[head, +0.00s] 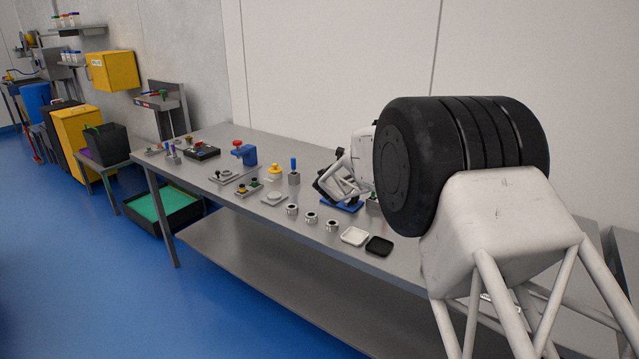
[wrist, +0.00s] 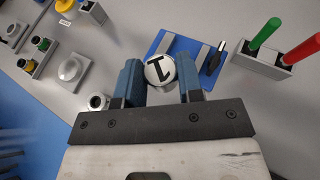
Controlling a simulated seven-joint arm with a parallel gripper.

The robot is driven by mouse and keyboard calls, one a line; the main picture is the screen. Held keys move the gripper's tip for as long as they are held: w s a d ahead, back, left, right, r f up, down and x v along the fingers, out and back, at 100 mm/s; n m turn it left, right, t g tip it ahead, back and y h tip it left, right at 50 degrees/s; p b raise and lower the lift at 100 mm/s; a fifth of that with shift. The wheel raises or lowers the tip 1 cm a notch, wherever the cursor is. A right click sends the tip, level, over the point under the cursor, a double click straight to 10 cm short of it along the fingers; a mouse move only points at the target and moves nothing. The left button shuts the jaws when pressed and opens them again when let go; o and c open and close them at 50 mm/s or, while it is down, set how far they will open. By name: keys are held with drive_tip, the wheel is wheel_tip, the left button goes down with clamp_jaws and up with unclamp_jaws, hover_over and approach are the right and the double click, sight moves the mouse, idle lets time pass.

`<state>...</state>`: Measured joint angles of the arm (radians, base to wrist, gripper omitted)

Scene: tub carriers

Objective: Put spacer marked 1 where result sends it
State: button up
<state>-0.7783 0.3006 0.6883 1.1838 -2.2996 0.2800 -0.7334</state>
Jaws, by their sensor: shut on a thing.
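The spacer marked 1 (wrist: 159,70) shows its white round face with a black 1 in the wrist view. My gripper (wrist: 161,76) is shut on it, with the spacer between its blue fingers. In the head view my gripper (head: 338,194) is over a blue plate (head: 345,207), and the held spacer cannot be made out there. The blue plate (wrist: 172,42) with grey strips and a black-handled part (wrist: 217,58) lies beyond the fingers in the wrist view. A white tray (head: 354,237) and a black tray (head: 379,246) lie near the front edge.
Three metal spacers (head: 311,217) stand in a row along the front edge. A holder (wrist: 262,62) with green and red pens is right of the blue plate. A round grey button unit (head: 275,198) and other fixtures stand to the left.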

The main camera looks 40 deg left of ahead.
drive_tip(key=shift+w+a+f, duration=0.6)
drive_tip(key=shift+a+f, duration=0.3)
drive_tip(key=shift+f, duration=0.2)
drive_tip(key=shift+w+a+f, duration=0.6)
drive_tip(key=shift+a+f, duration=0.25)
drive_tip(key=shift+f, duration=0.25)
drive_tip(key=shift+w+a+f, duration=0.6)
drive_tip(key=shift+a+f, duration=0.3)
drive_tip(key=shift+f, duration=0.2)
drive_tip(key=shift+w+a+f, duration=0.1)
drive_tip(key=shift+w+a+f, duration=0.2)
drive_tip(key=shift+w+a, duration=1.6)
drive_tip(key=shift+w, duration=0.15)
drive_tip(key=shift+w+a+f, duration=0.25)
drive_tip(key=shift+w+a, duration=1.5)
drive_tip(key=shift+w, duration=0.15)
drive_tip(key=shift+w+a+f, duration=0.2)
drive_tip(key=shift+w+a, duration=1.6)
drive_tip(key=shift+w, duration=0.15)
drive_tip(key=shift+f, duration=1.8)
drive_tip(key=shift+f, duration=0.1)
drive_tip(key=o, duration=1.1)
drive_tip(key=shift+c, duration=0.2)
